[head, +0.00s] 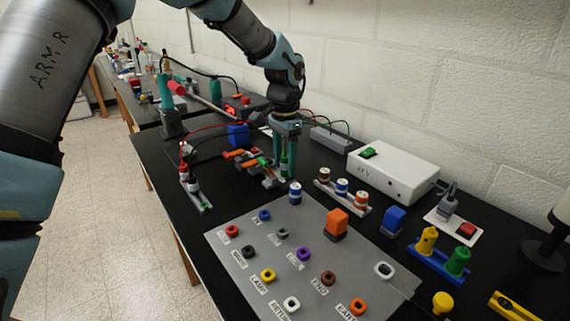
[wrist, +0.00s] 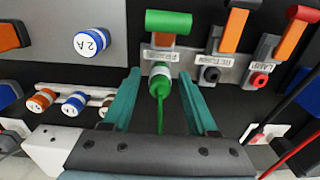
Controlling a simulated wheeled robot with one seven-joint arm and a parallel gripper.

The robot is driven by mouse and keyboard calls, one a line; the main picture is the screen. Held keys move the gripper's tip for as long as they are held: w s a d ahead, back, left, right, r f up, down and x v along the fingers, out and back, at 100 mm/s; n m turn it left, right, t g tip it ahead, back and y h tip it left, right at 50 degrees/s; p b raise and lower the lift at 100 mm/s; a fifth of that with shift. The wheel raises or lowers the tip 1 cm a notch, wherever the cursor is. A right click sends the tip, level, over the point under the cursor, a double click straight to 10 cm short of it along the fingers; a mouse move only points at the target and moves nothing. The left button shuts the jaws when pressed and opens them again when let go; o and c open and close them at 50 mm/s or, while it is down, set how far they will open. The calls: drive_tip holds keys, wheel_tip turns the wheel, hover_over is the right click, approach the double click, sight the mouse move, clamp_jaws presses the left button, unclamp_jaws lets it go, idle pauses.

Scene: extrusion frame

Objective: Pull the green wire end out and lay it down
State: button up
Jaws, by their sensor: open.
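The green wire end (wrist: 160,80) is a green plug with a pale band, seated at a labelled socket on the grey panel (wrist: 197,65) in the wrist view. Its green wire (wrist: 160,118) runs toward the bottom of the picture. My gripper (wrist: 160,75) is open, with one teal finger on each side of the green wire end and a gap visible on both sides. In the head view, my gripper (head: 286,137) points down over the switch block, and the green wire end (head: 284,166) shows below it. Its seat in the socket is partly hidden.
A green lever (wrist: 168,22) stands just above the plug, with orange levers (wrist: 236,30) to its right. Red and black sockets (wrist: 260,78) sit beside it. Banded fuses stand in a rack (head: 342,196), and a white box (head: 392,172) is behind. Bare black table (head: 165,165) shows at left.

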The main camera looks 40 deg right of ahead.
sight(285, 156)
idle(0.8)
clamp_jaws()
idle(1.1)
drive_tip(key=shift+r, duration=0.15)
drive_tip(key=shift+r+p, duration=2.45)
drive_tip(key=shift+r, duration=0.45)
